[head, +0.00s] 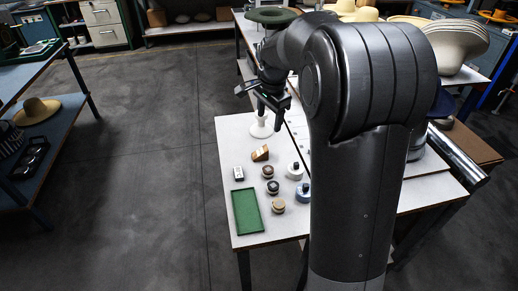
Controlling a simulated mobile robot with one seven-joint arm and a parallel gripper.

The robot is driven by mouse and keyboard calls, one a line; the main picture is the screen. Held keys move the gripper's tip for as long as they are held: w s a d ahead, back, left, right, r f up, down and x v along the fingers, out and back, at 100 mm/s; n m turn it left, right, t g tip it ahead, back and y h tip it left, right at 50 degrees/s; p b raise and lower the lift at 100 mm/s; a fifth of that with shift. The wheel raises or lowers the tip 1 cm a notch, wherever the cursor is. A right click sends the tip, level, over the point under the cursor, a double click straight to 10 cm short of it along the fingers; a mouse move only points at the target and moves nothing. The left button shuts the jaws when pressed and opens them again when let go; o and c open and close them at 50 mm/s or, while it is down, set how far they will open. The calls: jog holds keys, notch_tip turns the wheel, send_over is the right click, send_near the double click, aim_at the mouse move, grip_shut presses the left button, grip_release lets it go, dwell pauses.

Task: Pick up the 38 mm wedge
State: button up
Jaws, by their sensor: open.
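A tan wedge-shaped block (260,153) lies on the white table (229,148), left of my arm; I cannot read any size on it. My gripper (268,112) is open above the table, higher and farther back than the wedge, near a white round-based stand (260,131). My gripper is apart from the wedge. The fingertips are small and dark, so their exact gap is hard to make out.
In front of the wedge are a small white-and-dark block (238,173), several round dark-topped pieces (273,187), two white pieces with dark tops (294,171) and an empty green tray (247,212). My arm hides the table's right part. Hats (458,42) stand behind.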

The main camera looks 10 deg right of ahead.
aim_at(265, 148)
jog(key=w+d+f+m+g, duration=0.15)
jog(key=w+f+m, duration=0.35)
jog(key=w+f, duration=0.6)
jog(key=f, duration=0.8)
jog(key=s+f, duration=0.1)
jog(key=f, duration=0.3)
jog(key=shift+a, duration=0.1)
jog(key=shift+c, duration=0.4)
jog(key=shift+r, duration=0.1)
jog(key=c, duration=1)
